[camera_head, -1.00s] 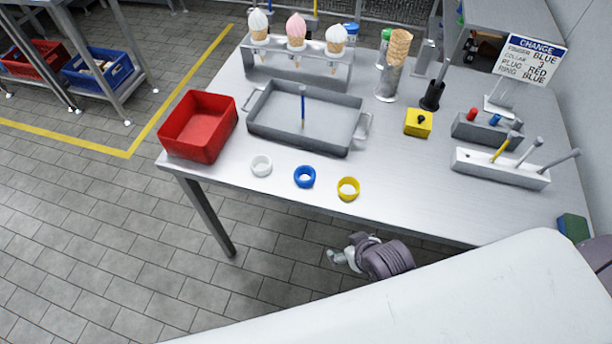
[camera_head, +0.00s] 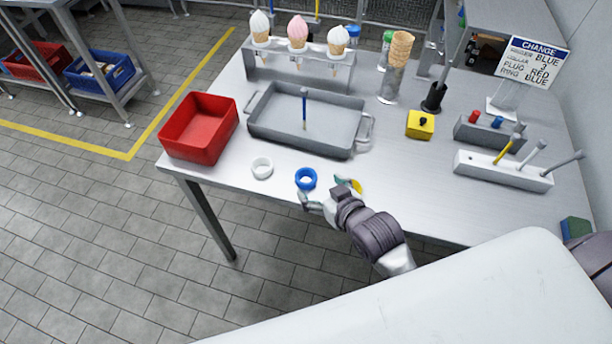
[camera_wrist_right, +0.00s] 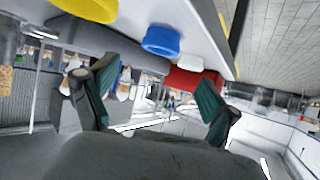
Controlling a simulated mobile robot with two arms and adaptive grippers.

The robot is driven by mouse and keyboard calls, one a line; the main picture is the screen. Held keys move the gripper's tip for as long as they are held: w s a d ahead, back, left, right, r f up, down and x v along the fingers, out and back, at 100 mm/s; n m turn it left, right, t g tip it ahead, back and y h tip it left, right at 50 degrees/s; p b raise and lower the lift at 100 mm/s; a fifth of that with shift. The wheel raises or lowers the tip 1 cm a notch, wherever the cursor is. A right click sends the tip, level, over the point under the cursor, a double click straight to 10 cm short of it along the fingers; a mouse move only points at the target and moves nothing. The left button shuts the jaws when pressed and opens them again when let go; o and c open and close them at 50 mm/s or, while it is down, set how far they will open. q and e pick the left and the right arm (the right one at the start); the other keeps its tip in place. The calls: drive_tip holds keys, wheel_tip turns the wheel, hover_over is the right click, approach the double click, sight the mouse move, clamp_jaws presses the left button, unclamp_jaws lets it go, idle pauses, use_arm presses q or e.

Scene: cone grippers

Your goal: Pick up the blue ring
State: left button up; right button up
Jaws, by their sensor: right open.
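The blue ring (camera_head: 306,178) lies near the front edge of the metal table, between the white ring (camera_head: 262,167) and the yellow ring (camera_head: 357,186). The yellow ring is mostly hidden by a finger of my right gripper. My right gripper (camera_head: 328,190) is open and empty at the front edge, just to the right of the blue ring, with one finger close in front of it. In the right wrist view the blue ring (camera_wrist_right: 161,40) appears above the gap between the two green-padded fingers (camera_wrist_right: 153,95); the fingers are not around it. My left gripper is not in view.
A red bin (camera_head: 173,145) stands at the table's left corner. A grey tray (camera_head: 265,128) with an upright blue rod lies behind the rings. A cone stand (camera_head: 275,75), a yellow block (camera_head: 420,125) and a white tool holder (camera_head: 480,170) stand farther back and right.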

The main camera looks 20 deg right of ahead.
sight(303, 173)
drive_tip(key=x, duration=0.8)
drive_tip(key=shift+w+f+p, duration=0.25)
drive_tip(key=shift+f+p, duration=0.05)
drive_tip(key=shift+p, duration=0.05)
drive_tip(key=c, duration=1)
